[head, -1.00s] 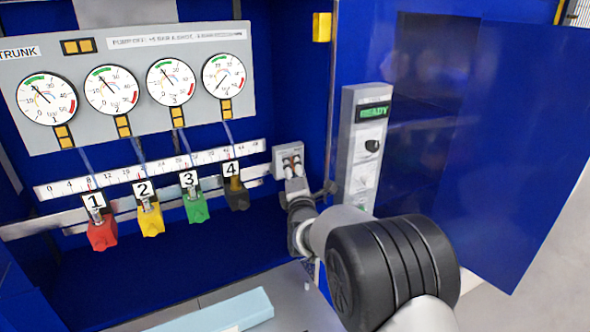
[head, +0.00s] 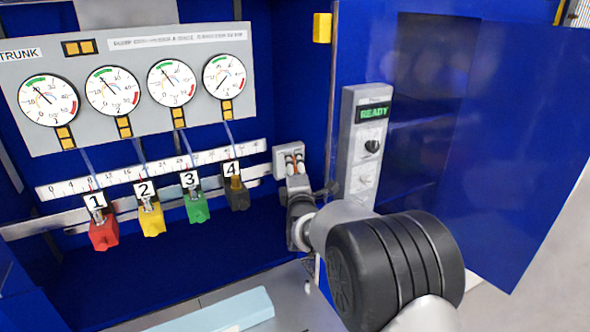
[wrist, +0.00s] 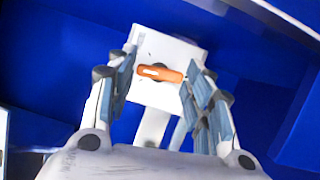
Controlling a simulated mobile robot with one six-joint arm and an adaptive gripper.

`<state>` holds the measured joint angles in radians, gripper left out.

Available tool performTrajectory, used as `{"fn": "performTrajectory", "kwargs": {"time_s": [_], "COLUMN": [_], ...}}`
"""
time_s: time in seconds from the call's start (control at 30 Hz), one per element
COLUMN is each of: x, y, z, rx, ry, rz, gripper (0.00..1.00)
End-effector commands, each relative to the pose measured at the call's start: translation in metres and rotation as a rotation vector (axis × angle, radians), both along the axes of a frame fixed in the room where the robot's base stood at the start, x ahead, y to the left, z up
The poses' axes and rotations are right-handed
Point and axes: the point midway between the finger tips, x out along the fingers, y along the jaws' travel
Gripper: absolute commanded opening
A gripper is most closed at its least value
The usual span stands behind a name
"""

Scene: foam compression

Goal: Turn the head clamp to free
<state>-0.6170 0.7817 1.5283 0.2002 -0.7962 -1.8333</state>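The head clamp is a small pale plate (head: 280,163) at the right end of the rail in the head view. In the wrist view its white plate (wrist: 155,48) carries an orange lever (wrist: 173,75) that lies roughly crosswise, tilted slightly down to the right. My gripper (head: 296,168) is in front of the plate and partly hides it. In the wrist view my gripper (wrist: 160,78) is open, with one finger on each side of the lever. The right finger is close to the lever's end; I cannot tell whether it touches.
Numbered red (head: 104,233), yellow (head: 151,220), green (head: 196,208) and black (head: 237,197) clamps hang along the rail to the left. A control box (head: 362,150) reading READY stands right of my gripper. A blue door (head: 520,140) is at the right. A pale blue block (head: 235,312) lies in front.

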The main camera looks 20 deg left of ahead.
Motion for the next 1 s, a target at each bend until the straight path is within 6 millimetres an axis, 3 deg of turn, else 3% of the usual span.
{"fn": "performTrajectory", "kwargs": {"time_s": [0.17,0.57,0.77,1.0], "x": [0.000,-0.004,-0.028,-0.072], "y": [0.000,-0.002,-0.014,-0.036], "z": [0.000,0.001,-0.001,-0.003], "rx": [0.000,0.000,-0.001,-0.001], "ry": [0.000,-0.001,0.001,0.001], "rz": [0.000,0.000,0.001,0.001], "gripper": [0.62,0.62,0.62,0.62]}}
